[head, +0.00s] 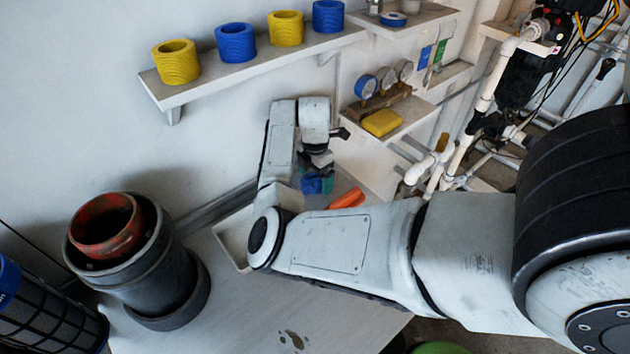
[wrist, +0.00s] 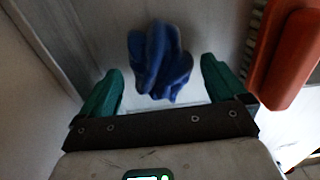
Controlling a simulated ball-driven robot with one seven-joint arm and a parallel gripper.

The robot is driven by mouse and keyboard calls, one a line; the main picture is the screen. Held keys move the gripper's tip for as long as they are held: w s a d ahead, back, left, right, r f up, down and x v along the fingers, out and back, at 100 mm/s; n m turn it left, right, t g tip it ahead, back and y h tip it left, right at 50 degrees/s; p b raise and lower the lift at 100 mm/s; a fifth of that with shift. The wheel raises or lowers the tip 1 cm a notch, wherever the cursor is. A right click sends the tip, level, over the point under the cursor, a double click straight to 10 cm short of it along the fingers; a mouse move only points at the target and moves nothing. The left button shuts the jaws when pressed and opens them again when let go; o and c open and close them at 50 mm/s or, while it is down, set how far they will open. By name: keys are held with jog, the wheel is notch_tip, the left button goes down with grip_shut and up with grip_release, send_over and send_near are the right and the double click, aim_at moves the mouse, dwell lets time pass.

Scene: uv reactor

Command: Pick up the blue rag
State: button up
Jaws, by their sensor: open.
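The blue rag (wrist: 160,62) is a crumpled dark blue bundle lying in a pale tray in the wrist view. My gripper (wrist: 160,84) is open, with one green fingertip on each side of the rag's near end. The fingers look apart from the rag, and I cannot tell the height between them. In the head view the rag (head: 312,184) shows as a small blue patch below my gripper (head: 322,168), partly hidden by my arm.
An orange-handled brush (wrist: 288,58) lies right of the rag, close to my right finger. The tray (head: 231,240) has a raised rim. A dark cylinder (head: 180,285) stands left on the table.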

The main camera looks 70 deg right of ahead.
jog(key=shift+f, duration=0.45)
jog(key=c, duration=1.2)
jog(key=shift+r, duration=0.1)
